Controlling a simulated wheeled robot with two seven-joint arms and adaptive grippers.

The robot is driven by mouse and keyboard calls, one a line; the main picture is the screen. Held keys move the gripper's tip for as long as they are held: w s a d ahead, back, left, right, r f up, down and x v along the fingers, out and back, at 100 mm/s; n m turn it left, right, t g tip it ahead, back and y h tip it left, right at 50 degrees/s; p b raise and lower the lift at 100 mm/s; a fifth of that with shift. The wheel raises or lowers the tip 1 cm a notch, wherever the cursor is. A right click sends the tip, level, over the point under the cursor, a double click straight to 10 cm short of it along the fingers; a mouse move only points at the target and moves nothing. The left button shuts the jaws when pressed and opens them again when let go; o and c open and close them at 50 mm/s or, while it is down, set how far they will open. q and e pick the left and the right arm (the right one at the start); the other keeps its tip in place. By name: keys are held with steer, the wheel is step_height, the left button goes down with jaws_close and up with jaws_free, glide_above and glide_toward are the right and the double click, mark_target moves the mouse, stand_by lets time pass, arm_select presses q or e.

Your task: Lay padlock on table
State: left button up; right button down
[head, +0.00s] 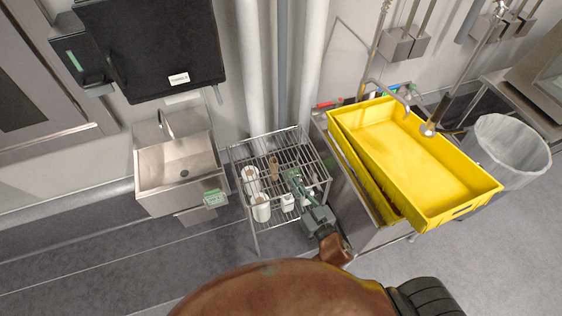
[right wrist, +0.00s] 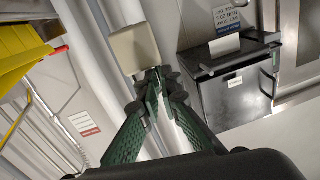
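My right gripper (head: 291,175) is over the wire rack table (head: 250,147) in the head view. In the right wrist view its green fingers (right wrist: 156,78) come together at the tips. A beige block (right wrist: 133,47), which looks like the padlock body, sits right at these tips and shows no support under it. The fingers cover its lower end, and its shackle cannot be made out. In the head view the padlock is too small to tell apart from the gripper. My left gripper is not in view.
White cups (head: 261,208) and a small brown item (head: 274,166) are at the rack. A steel sink (head: 160,165) stands to the left. Yellow crates (head: 400,150) fill the steel counter to the right. Pipes (head: 250,70) rise behind the rack.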

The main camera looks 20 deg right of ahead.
steer(key=w+f+n+y+b, duration=0.1)
steer(key=w+f+b, duration=0.1)
steer(key=w+f, duration=0.25)
steer(key=b, duration=0.4)
glide_above(287, 174)
step_height(287, 174, down, 10)
steer(key=shift+r, duration=0.25)
step_height(287, 174, down, 3)
steer(key=shift+s, duration=0.1)
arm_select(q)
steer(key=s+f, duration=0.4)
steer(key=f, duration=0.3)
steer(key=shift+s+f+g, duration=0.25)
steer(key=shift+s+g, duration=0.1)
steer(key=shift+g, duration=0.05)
arm_select(e)
steer(key=shift+r+y, duration=0.1)
steer(key=shift+y, duration=0.3)
steer(key=shift+f+b, duration=0.2)
steer(key=shift+b, duration=0.1)
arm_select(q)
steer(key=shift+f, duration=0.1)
arm_select(e)
steer(key=c, duration=2.2)
jaws_free()
